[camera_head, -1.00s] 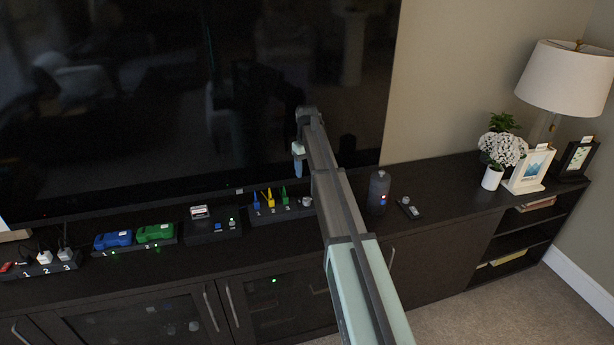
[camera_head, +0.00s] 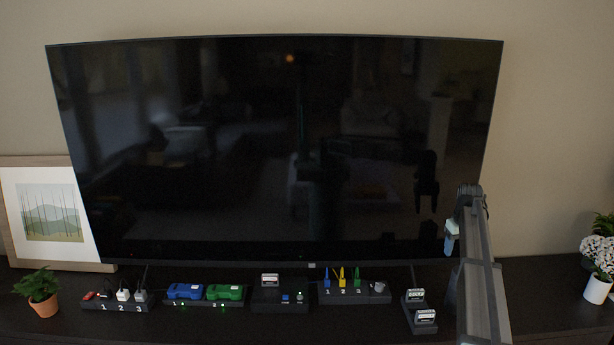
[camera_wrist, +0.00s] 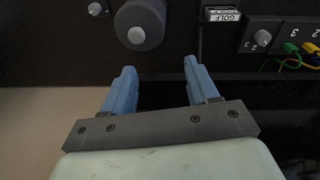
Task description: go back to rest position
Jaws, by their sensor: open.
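My gripper (camera_wrist: 159,68) is open, with two blue fingers apart and nothing between them in the wrist view. In the head view, one blue finger of my gripper (camera_head: 451,238) shows at the end of my raised arm, in front of the television's lower right corner. The other finger is hidden there.
The large television (camera_head: 280,150) stands behind. On the cabinet are a plug strip (camera_head: 117,305), blue (camera_head: 185,291) and green (camera_head: 225,292) blocks, a switch box (camera_head: 281,300), a coloured plug board (camera_head: 355,292) and labelled cartridges (camera_head: 420,307). A potted plant (camera_head: 42,290) is left, white flowers (camera_head: 600,255) right.

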